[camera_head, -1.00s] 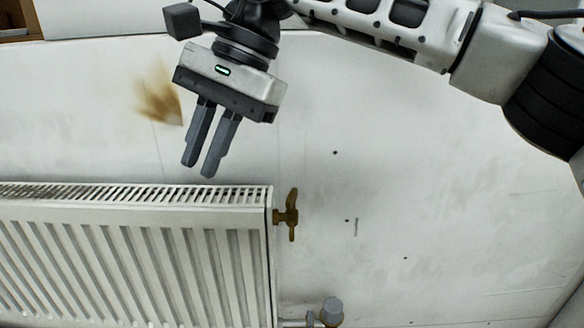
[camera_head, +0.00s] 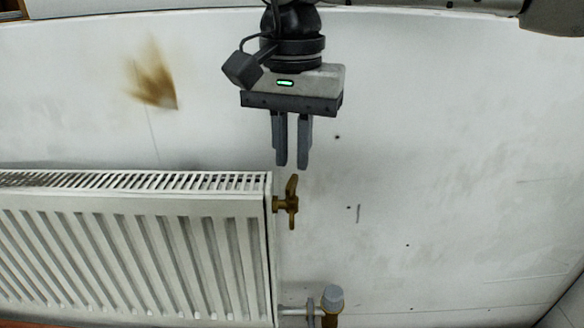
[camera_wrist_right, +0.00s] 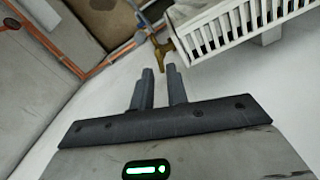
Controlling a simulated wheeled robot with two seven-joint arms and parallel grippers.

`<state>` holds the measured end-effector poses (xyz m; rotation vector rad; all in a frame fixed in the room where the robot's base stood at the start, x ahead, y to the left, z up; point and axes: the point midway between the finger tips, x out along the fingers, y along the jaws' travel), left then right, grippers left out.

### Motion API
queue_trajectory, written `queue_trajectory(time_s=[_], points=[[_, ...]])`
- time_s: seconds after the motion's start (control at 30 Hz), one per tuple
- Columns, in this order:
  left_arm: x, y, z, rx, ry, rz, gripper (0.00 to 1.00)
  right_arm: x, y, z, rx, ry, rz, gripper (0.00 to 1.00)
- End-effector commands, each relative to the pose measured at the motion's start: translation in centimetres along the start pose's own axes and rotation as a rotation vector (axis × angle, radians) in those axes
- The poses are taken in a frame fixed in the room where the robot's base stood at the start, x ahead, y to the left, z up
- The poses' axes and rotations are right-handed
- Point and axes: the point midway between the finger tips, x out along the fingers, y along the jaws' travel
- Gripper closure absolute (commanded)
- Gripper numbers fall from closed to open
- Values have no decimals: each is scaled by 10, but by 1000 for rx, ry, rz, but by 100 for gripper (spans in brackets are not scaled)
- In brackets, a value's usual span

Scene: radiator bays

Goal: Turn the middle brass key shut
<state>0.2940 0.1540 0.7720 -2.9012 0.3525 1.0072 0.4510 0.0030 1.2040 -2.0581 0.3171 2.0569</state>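A brass key (camera_head: 291,202) sticks out from the upper right end of the white radiator (camera_head: 130,255), its wing standing nearly upright in the head view. It is the only brass key I can make out there. My right gripper (camera_head: 293,166) points down just above the key, fingers parallel with a narrow gap between them and nothing held. In the right wrist view the key (camera_wrist_right: 162,50) shows just beyond the fingertips (camera_wrist_right: 160,72), roughly in line with the gap; I see no contact. My left gripper is not in view.
A valve with a grey cap (camera_head: 333,298) sits at the radiator's lower right. Copper pipes (camera_wrist_right: 100,66) run along the floor edge in the wrist view. A brown stain (camera_head: 153,78) marks the pale wall. The wall right of the key is clear.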

Motion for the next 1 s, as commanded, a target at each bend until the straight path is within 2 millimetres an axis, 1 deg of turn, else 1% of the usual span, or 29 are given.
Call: queue_trajectory(time_s=[0.03, 0.13, 0.3, 0.6, 0.63, 0.67, 0.7, 1.0], points=[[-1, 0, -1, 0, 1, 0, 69, 8, 1, 0, -1, -1, 2, 85], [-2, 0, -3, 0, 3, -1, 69, 21, 0, 0, 0, -1, 1, 85], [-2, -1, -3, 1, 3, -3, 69, 34, 0, 0, 1, -1, -1, 85], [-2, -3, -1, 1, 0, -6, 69, 36, 0, 0, 0, 0, -1, 85], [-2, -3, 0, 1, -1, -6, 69, 36, 0, 0, 0, 0, -1, 90], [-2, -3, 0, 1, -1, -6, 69, 36, 0, 0, 0, 0, -1, 98], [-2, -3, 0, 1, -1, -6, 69, 36, 0, 0, 0, 0, -1, 100], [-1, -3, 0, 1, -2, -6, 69, 36, 0, 0, 14, -1, -2, 100]])
